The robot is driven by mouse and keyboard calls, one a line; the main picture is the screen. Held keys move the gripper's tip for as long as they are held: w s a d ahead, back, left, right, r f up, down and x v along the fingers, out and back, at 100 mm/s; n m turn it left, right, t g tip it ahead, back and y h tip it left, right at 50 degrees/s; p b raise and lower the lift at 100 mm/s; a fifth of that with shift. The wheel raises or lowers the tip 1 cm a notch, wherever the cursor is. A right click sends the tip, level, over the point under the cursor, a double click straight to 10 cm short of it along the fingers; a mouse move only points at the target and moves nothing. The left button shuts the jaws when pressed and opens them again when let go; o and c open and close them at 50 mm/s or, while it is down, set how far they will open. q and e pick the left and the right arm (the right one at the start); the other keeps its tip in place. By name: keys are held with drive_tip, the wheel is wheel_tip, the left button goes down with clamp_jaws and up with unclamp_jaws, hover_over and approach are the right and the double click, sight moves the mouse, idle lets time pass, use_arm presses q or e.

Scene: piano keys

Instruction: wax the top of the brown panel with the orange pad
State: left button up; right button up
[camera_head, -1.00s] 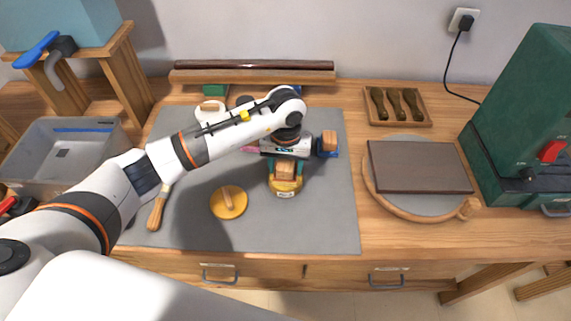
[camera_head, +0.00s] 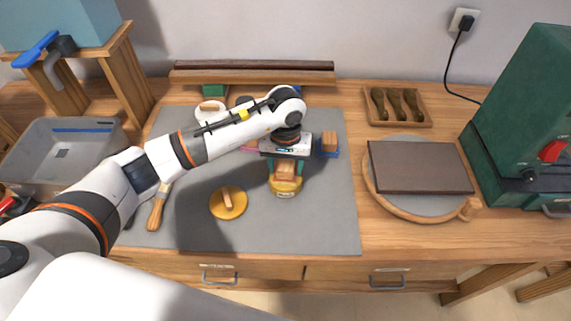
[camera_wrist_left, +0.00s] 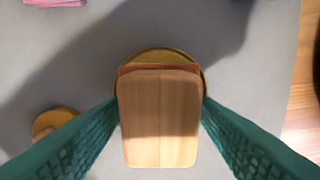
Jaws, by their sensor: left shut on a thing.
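My left gripper (camera_head: 285,165) points down over the grey mat and is shut on a wooden block (camera_wrist_left: 160,115), its teal fingers on both sides. A strip of orange-brown pad (camera_wrist_left: 158,68) shows along the block's far edge; the rest of the pad is hidden underneath. Directly below is a round yellow tin (camera_head: 286,188); I cannot tell whether the pad touches what is inside. The brown panel (camera_head: 420,165) lies flat on a round wooden-rimmed turntable (camera_head: 428,212) at the right. My right gripper is not in view.
A yellow disc with a wooden handle (camera_head: 228,203) lies left of the tin. A blue-padded block (camera_head: 330,146), a pink pad (camera_wrist_left: 55,3) and a brush (camera_head: 157,208) are on the mat (camera_head: 320,225).

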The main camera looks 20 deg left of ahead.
sight(285, 164)
use_arm(q)
drive_tip(key=shift+f, duration=0.1)
drive_tip(key=shift+r+p, duration=0.4)
drive_tip(key=shift+r, duration=0.4)
drive_tip(key=shift+r+p, duration=1)
drive_tip(key=shift+r, duration=1.75)
